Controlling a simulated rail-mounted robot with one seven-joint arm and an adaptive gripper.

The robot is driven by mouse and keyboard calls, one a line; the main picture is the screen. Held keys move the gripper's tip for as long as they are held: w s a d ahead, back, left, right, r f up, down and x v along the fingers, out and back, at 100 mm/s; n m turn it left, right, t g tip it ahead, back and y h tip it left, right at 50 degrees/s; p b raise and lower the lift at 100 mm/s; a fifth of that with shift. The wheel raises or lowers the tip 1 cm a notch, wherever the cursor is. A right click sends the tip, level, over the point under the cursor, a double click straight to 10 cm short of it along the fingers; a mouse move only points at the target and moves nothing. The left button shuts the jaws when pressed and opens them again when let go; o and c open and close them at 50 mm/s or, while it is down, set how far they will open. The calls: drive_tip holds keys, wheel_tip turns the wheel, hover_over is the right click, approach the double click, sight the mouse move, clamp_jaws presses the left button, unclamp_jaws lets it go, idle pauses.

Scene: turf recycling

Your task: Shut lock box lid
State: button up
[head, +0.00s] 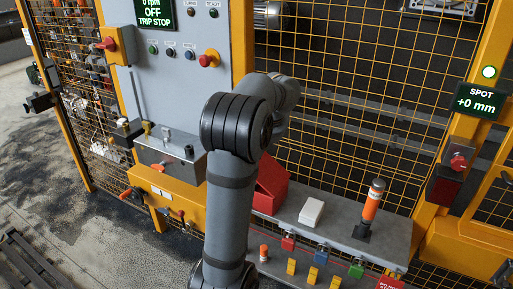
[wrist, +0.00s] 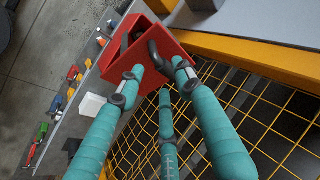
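The red lock box (head: 272,186) stands on the grey shelf in the head view, just right of my arm, which hides part of it. A raised, slanted red panel shows there, and the box looks open. In the wrist view the red box (wrist: 108,66) fills the upper middle, with its hollow inside facing the camera. My gripper is hidden behind my arm in the head view.
A white block (head: 311,212) and an orange-and-white beacon (head: 372,204) stand on the shelf (head: 340,238) right of the box. Coloured locks and tags hang along its front. Yellow mesh fencing (head: 345,100) rises behind. A grey control cabinet (head: 180,85) stands left.

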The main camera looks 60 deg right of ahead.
drive_tip(key=p+v, duration=0.3)
drive_tip(key=v, duration=0.5)
drive_tip(key=shift+s+a, duration=0.2)
drive_tip(key=shift+s, duration=0.05)
idle(0.6)
